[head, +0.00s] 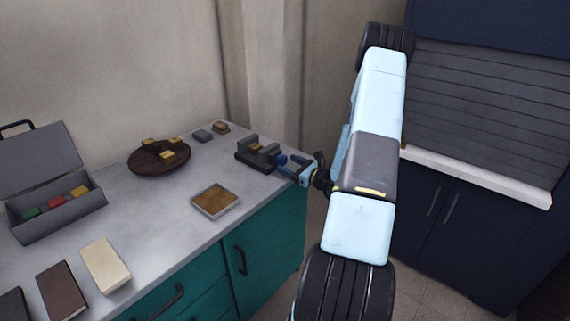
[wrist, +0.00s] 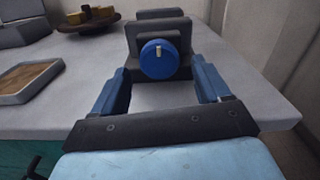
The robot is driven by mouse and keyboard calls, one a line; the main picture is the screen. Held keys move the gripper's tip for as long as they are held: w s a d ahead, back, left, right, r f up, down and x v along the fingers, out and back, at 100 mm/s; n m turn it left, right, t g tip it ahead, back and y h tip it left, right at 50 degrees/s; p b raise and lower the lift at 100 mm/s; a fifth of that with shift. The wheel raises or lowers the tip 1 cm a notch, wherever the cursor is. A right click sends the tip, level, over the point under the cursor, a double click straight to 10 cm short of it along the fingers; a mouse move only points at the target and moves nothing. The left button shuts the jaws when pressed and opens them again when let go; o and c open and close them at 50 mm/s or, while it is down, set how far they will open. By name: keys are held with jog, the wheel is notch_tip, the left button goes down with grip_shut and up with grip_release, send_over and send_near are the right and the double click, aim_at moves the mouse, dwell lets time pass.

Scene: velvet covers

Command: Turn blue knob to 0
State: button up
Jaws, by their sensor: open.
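The blue knob (wrist: 159,59) is a round disc with a pale pointer mark near its top, on the front of a dark grey device (wrist: 158,28). The mark points roughly upward; no numbers are legible. In the head view the device (head: 244,159) stands near the counter's right end, and the knob (head: 281,160) shows small on its right side. My gripper (wrist: 164,80) is open, with one blue finger on each side of the knob and a little short of it. No contact shows in the wrist view. In the head view my gripper (head: 290,165) is small beside the knob.
On the counter (head: 175,215) are a shallow tray (head: 234,197), a round wooden board (head: 140,164) with yellow blocks, an open grey box (head: 42,228) with coloured blocks, and several flat blocks. A dark cabinet (head: 445,215) stands at right. Bare counter surrounds the device's front.

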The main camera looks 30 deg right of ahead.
jog(key=shift+x, duration=1.35)
jog(key=c, duration=1)
